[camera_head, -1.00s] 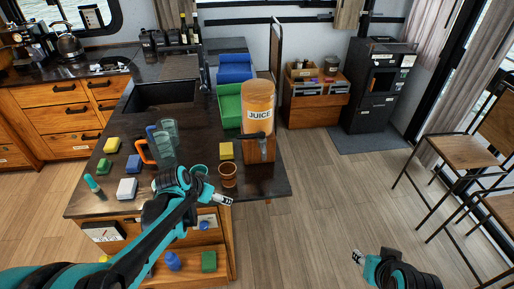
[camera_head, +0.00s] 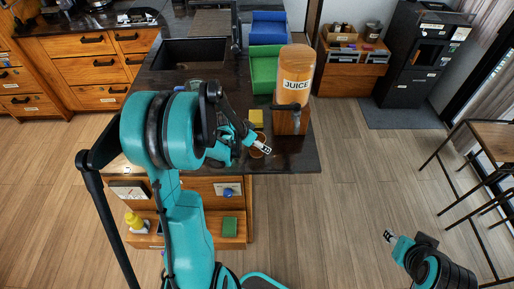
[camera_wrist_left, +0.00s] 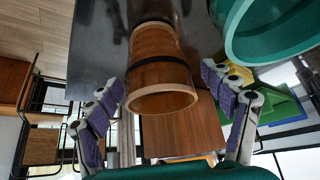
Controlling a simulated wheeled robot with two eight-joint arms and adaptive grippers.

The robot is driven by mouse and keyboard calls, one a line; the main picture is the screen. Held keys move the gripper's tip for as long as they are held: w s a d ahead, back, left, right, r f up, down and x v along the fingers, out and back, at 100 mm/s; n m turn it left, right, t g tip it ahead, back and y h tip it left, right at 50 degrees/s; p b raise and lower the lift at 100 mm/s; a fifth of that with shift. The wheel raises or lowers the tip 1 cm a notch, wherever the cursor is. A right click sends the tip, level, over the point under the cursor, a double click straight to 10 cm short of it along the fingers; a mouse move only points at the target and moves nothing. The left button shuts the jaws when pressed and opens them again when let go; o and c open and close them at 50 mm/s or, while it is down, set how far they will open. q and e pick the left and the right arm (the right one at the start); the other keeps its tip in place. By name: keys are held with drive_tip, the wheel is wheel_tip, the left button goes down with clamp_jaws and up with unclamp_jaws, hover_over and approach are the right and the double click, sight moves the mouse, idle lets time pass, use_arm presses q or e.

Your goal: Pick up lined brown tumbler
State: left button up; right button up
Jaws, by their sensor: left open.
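The lined brown tumbler (camera_wrist_left: 160,62) has a dark band and a pale rim, and fills the middle of the left wrist view. In the head view, the tumbler (camera_head: 257,150) is at the counter's near edge, partly hidden by my left gripper. My left gripper (camera_wrist_left: 164,90) is open, with one purple-padded finger on each side of the tumbler; whether they touch it I cannot tell. My left gripper also shows in the head view (camera_head: 258,148). My right gripper (camera_head: 389,236) is low at the right over the floor, away from the counter; its jaw state is unclear.
A juice dispenser (camera_head: 295,78) stands just right of the tumbler. My left arm hides much of the counter.

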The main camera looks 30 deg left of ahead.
use_arm(q)
drive_tip(key=c, duration=1.5)
